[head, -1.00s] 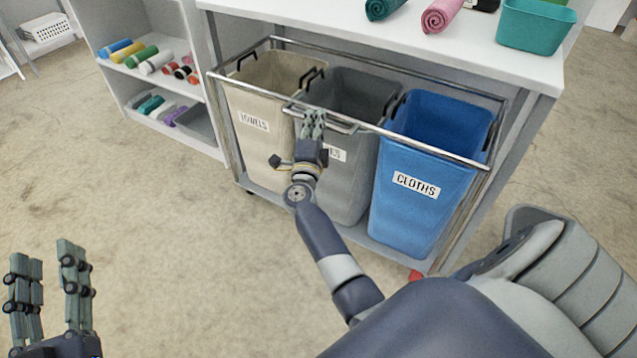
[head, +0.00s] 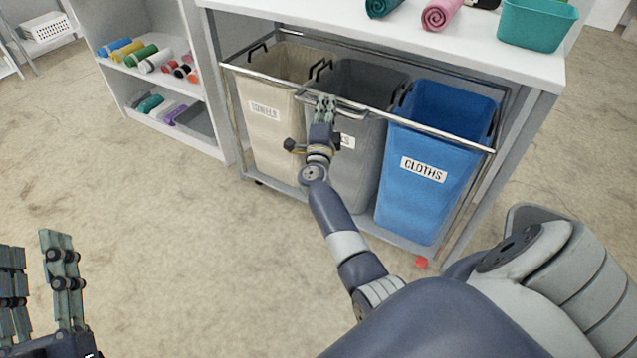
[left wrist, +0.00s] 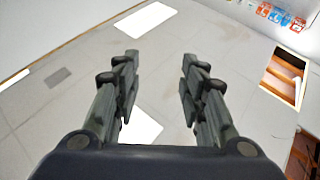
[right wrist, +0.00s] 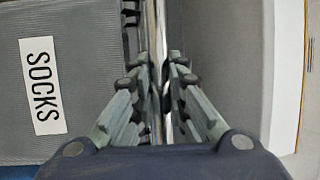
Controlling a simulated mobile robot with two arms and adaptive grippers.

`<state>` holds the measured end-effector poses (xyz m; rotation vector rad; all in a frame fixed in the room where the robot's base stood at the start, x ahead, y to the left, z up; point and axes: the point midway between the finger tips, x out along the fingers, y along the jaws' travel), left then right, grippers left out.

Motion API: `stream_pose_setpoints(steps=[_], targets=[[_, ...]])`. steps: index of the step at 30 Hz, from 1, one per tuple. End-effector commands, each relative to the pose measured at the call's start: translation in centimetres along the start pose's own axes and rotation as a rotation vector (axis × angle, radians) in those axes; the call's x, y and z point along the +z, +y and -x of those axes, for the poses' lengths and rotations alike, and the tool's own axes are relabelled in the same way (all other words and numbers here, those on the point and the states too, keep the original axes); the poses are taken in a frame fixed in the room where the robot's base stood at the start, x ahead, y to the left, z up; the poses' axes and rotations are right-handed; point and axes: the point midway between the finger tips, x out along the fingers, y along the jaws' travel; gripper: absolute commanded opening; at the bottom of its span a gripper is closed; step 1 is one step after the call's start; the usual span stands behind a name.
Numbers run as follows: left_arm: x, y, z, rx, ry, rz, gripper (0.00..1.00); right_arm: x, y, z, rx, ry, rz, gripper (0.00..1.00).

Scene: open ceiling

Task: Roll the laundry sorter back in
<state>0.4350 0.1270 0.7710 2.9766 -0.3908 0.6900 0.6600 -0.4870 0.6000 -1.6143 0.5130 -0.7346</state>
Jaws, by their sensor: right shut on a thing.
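The laundry sorter is a metal-railed cart (head: 455,139) with three bins, partly under the white table. Its beige bin (head: 270,145) is at left, the grey bin (head: 362,180) marked SOCKS in the middle, and the blue bin (head: 425,200) marked CLOTHS at right. My right gripper (head: 326,106) is shut on the front handle bar near the grey bin. The right wrist view shows the bar (right wrist: 161,60) between its fingers. My left gripper (head: 32,275) is open and empty, low at left, away from the sorter.
The white table (head: 400,40) carries rolled towels and a teal bin (head: 535,27). Its right leg (head: 500,180) stands close beside the sorter. A white shelf (head: 175,85) with rolls is at left. The floor (head: 150,230) in front is clear.

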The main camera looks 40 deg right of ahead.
Motion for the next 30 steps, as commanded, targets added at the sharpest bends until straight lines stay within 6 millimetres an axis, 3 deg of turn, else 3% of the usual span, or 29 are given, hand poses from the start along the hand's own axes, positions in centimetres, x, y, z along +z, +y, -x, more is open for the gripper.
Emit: stream_pose_setpoints(steps=[9,30], targets=[[-0.1,0.0,0.1,0.000,0.010,0.000,0.39,-0.2,0.1,-0.4,0.000,0.000,0.001,0.00],[-5.5,0.6,1.0,0.010,0.296,0.013,0.39,-1.7,0.9,-4.0,0.000,0.000,0.000,0.00]])
